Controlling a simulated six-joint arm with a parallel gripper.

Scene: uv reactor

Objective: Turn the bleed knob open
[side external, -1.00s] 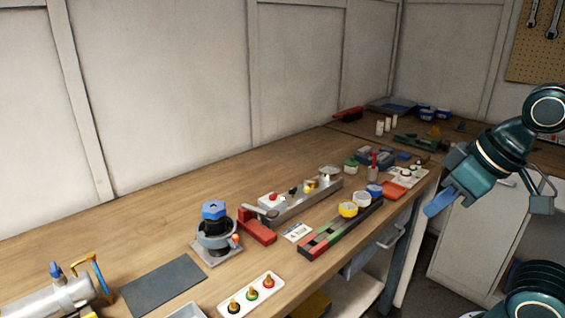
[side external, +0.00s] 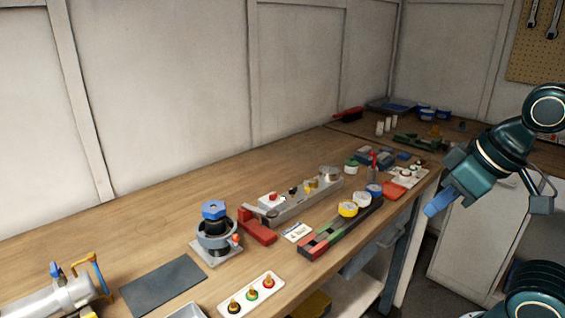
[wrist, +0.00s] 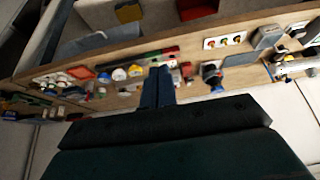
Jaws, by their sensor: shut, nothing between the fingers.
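My gripper (side external: 439,203) has blue fingers and hangs in the air off the front right of the bench, apart from everything on it. Its fingers are shut and empty, and they also show in the wrist view (wrist: 158,87). A silver cylinder (side external: 45,302) lies at the near left, partly cut off by the frame. A black fixture with a blue knob (side external: 214,209) stands upright on a square plate. I cannot tell which part is the bleed knob.
A grey mat (side external: 162,285) lies between the cylinder and the fixture. A plate of coloured buttons (side external: 251,294), a red block (side external: 257,228), a grey valve bar (side external: 297,208) and a coloured rail (side external: 322,241) crowd the bench front. The back left of the bench is bare.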

